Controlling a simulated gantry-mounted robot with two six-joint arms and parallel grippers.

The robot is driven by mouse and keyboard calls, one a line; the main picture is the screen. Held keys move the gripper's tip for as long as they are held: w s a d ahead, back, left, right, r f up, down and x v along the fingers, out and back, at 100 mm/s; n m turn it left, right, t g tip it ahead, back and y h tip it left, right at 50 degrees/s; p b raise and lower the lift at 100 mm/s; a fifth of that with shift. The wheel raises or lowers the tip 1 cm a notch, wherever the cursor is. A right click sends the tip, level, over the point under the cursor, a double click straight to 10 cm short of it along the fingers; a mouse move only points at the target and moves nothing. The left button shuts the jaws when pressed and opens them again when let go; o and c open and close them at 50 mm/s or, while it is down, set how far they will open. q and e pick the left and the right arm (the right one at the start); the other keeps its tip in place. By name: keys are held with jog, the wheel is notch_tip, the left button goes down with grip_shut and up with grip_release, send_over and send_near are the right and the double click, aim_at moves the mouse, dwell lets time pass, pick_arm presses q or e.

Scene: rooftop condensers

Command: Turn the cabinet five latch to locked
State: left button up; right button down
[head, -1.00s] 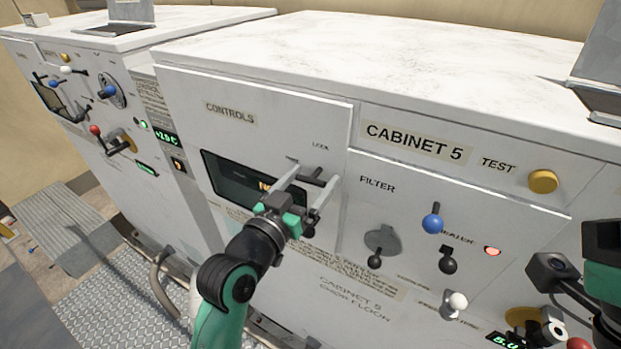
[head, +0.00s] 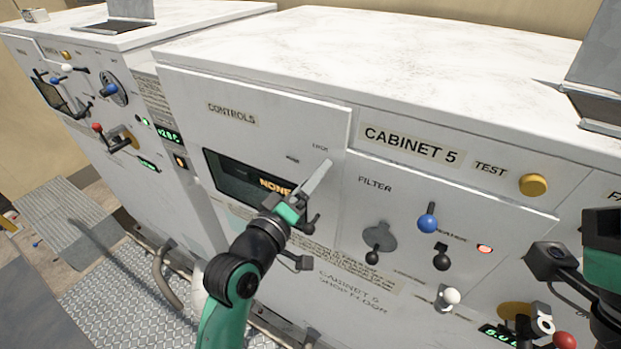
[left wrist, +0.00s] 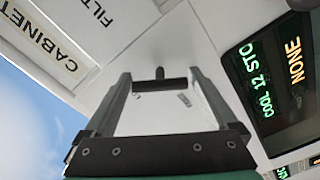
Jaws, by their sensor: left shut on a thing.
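The cabinet five latch is a dark T-shaped handle (left wrist: 160,85) on the white controls door (head: 300,105). In the left wrist view its bar spans between the two fingers of my left gripper, which is shut on it. In the head view my left gripper (head: 314,182) is at the door's right edge, just below small lettering that seems to read LOCK. Its near finger hides the latch there. My right arm's wrist (head: 600,245) shows at the right edge; its fingers cannot be made out.
A display (head: 235,180) reading NONE is left of the latch. Right of it are the filter knob (head: 378,240), a blue-ball lever (head: 428,223), a white-ball lever (head: 448,298) and a yellow TEST button (head: 533,185). Another cabinet (head: 100,60) stands at left. Metal grating covers the floor.

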pick_arm(q)
jog(key=n, duration=0.6)
jog(key=shift+n, duration=0.3)
dwell(0.4)
jog(key=o, duration=1)
